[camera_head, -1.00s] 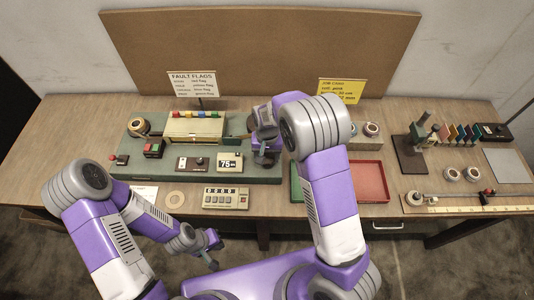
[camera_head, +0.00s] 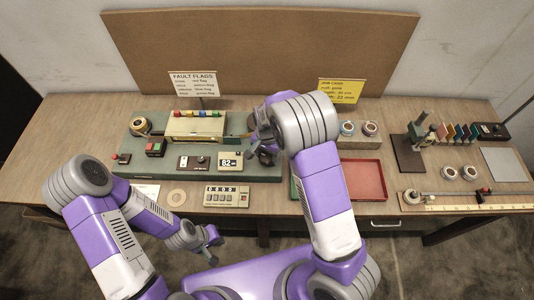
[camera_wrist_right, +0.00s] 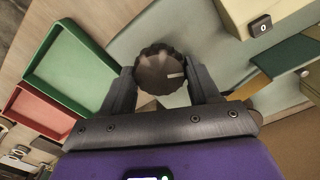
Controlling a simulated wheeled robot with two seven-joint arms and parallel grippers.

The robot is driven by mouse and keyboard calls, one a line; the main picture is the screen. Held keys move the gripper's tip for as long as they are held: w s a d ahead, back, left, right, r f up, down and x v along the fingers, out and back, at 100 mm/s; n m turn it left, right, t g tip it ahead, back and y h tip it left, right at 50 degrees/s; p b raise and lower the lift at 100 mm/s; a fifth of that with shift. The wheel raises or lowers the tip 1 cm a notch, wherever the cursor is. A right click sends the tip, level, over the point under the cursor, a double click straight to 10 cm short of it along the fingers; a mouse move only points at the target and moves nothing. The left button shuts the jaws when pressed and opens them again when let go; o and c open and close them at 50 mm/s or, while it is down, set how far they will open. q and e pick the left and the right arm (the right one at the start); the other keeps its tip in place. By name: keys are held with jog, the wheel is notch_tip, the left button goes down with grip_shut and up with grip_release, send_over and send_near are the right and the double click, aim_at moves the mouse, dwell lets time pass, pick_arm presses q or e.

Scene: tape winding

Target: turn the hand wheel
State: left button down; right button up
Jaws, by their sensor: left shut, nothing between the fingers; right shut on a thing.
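The hand wheel (camera_wrist_right: 163,72) is a dark round knob with a scalloped rim and a pale mark pointing right in the right wrist view. My right gripper (camera_wrist_right: 162,80) has one finger on each side of it and is shut on it. In the head view my right gripper (camera_head: 264,156) is at the right end of the green machine base, and the arm and gripper largely hide the wheel. A small display (camera_head: 231,162) left of it reads about 82. My left gripper (camera_head: 213,257) is shut and empty, low in front of the table edge.
A beige box with coloured tabs (camera_head: 196,126) and a tape roll (camera_head: 141,126) stand on the base. A counter box (camera_head: 227,197) sits in front. A red tray (camera_head: 367,180) and a green tray (camera_wrist_right: 73,66) lie right of the wheel. A dark stand (camera_head: 408,158) is farther right.

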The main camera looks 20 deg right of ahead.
aim_at(267, 156)
jog(key=o, duration=1.1)
jog(key=shift+c, duration=0.2)
notch_tip(267, 156, up, 8)
jog(key=shift+f+p, duration=0.15)
jog(key=shift+p, duration=0.25)
